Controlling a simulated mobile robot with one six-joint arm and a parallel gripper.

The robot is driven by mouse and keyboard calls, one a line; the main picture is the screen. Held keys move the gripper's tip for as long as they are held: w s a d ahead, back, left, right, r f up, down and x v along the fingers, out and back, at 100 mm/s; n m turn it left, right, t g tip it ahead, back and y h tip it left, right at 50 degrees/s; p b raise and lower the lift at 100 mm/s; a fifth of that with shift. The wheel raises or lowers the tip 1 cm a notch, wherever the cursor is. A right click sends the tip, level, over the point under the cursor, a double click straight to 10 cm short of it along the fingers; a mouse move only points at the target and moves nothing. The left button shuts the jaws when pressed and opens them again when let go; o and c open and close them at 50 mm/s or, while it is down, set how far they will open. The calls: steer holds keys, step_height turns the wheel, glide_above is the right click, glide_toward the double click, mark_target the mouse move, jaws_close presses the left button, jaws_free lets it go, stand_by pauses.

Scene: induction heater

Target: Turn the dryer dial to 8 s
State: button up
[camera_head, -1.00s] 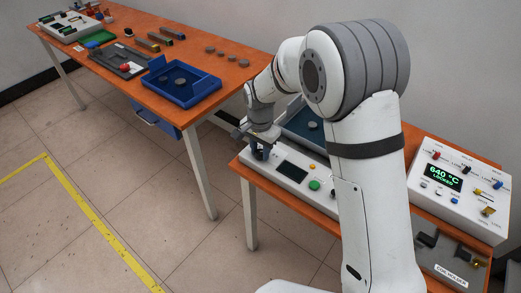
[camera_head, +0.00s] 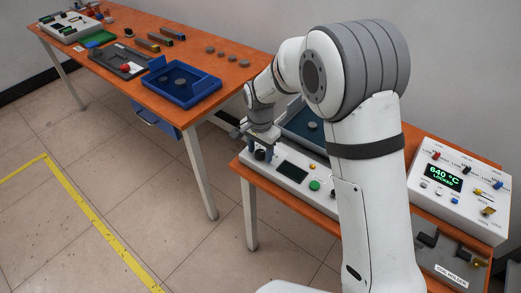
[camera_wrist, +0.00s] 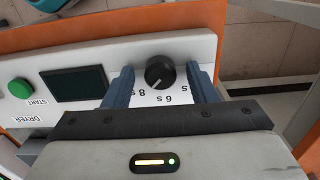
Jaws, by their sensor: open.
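The dryer panel (camera_head: 290,173) is a white box at the near end of the right-hand table. Its black round dial (camera_wrist: 160,72) shows in the wrist view, and also in the head view (camera_head: 260,155). The dial's white pointer line slants down and left in the wrist view, toward the printed 8 s label (camera_wrist: 144,92); the 6 s label (camera_wrist: 177,99) is to the right. My gripper (camera_wrist: 160,68) is open. Its blue fingers stand on either side of the dial with a gap on each side. It holds nothing.
The panel has a dark blank display (camera_wrist: 75,84) and a green start button (camera_wrist: 19,88). A blue-grey tray (camera_head: 305,125) lies behind the panel. A control box (camera_head: 460,190) reading 640 °C stands at right. Another table (camera_head: 215,65) is at left across open floor.

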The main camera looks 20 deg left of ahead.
mark_target(260, 152)
steer(key=shift+r, duration=0.15)
step_height(260, 152, up, 8)
steer(key=shift+f, duration=0.2)
stand_by(0.5)
steer(key=s+d+r+n+t+p, duration=0.1)
steer(key=s+d+r, duration=0.3)
steer(key=d, duration=0.5)
steer(key=s+d+r+n+p, duration=0.1)
steer(key=s+d+r, duration=0.1)
steer(key=d+r, duration=0.55)
steer(key=s+d+n+t, duration=0.1)
steer(key=s+d+n, duration=0.1)
steer(key=s+d, duration=1.2)
steer(key=shift+d+n+t+p, duration=0.15)
steer(key=shift+n+t+p, duration=0.15)
steer(key=shift+p, duration=0.15)
